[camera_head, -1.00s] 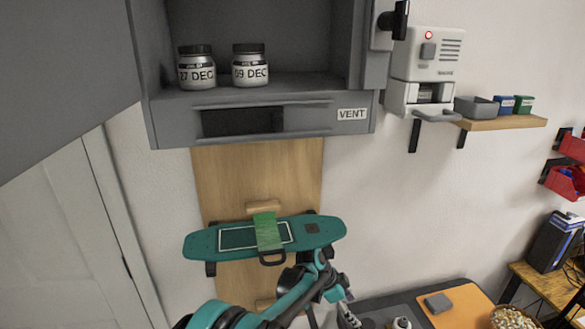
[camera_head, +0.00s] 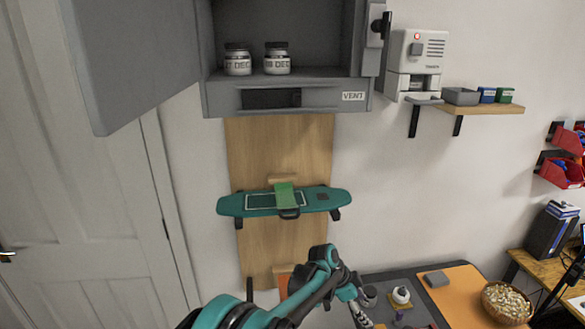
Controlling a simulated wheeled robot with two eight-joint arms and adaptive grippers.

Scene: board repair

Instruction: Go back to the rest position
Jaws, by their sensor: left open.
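My left arm comes in from the bottom, a little left of the middle, and bends over. Its gripper (camera_head: 359,316) points down over the dark work mat at the bottom edge, partly cut off by the frame. I see nothing held in it. The teal skateboard (camera_head: 313,199) with a green strip (camera_head: 285,195) across it hangs on the wooden wall panel (camera_head: 277,145). The gripper is below it and to its right, clear of it. My right gripper is out of view.
A grey cabinet (camera_head: 225,102) with its door (camera_head: 130,60) open holds two dated jars (camera_head: 238,60). A wall device (camera_head: 418,50) and a shelf (camera_head: 480,109) are at the right. On the table below are a bowl (camera_head: 507,301) and a small white-topped jar (camera_head: 401,296).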

